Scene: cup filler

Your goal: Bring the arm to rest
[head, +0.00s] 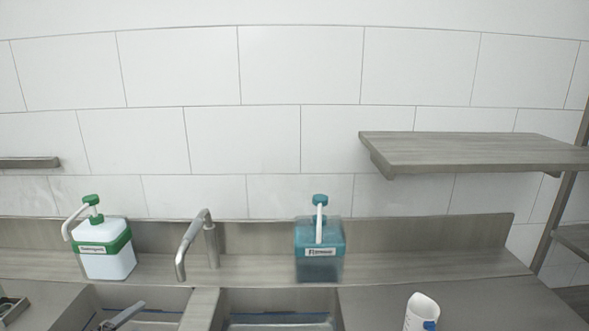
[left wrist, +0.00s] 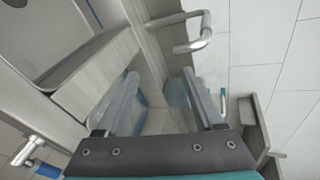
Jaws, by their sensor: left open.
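My left gripper (left wrist: 160,95) shows in the left wrist view. Its two pale grey-blue fingers stand apart with nothing held between them. Between and beyond the fingers are the counter and part of the teal dispenser (left wrist: 176,92). In the head view I cannot make out the left gripper clearly. My right gripper is not in view.
A teal pump dispenser (head: 320,265), a curved tap (head: 211,245) and a white-green pump dispenser (head: 106,262) stand along the back ledge behind two sink basins. A wooden shelf (head: 470,148) juts from the wall at right. A white piece with blue (head: 415,312) is unclear.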

